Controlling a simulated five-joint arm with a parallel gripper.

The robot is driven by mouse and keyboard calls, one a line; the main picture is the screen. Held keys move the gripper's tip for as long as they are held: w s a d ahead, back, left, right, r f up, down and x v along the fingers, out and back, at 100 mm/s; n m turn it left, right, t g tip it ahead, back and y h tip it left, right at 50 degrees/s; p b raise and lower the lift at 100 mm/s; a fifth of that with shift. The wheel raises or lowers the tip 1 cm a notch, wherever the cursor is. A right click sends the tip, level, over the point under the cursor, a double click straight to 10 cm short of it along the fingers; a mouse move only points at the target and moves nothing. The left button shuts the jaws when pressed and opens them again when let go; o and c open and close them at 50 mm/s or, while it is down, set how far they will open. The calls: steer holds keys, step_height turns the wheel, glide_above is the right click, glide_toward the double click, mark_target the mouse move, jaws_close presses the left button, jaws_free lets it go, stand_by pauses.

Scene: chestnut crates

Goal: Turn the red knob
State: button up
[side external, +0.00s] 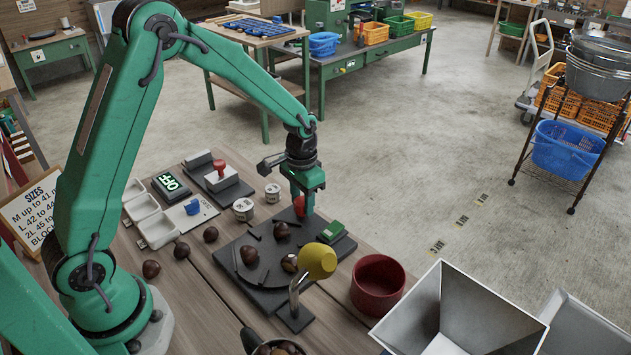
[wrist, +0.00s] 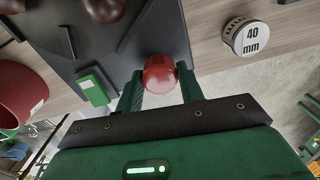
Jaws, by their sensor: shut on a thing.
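The red knob (side external: 299,206) stands at the far edge of a dark board (side external: 246,278) on the bench. My gripper (side external: 304,204) points down over it and is shut on it. In the wrist view the red knob (wrist: 159,75) sits between the two green fingers of my gripper (wrist: 160,82), with a finger against each side. The knob's lower part and its mount are partly hidden by the fingers and the viewing angle.
Several chestnuts (side external: 249,254) lie around. A red-topped white block (side external: 219,172) stands behind left. Metal hoppers (side external: 460,315) fill the front right.

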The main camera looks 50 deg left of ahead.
mark_target(301, 200)
steer(key=shift+a, duration=0.2)
steer(key=o, duration=1)
steer(key=shift+d, duration=0.1)
steer(key=shift+r, duration=0.2)
step_height(301, 200, up, 6)
steer(key=shift+r, duration=0.7)
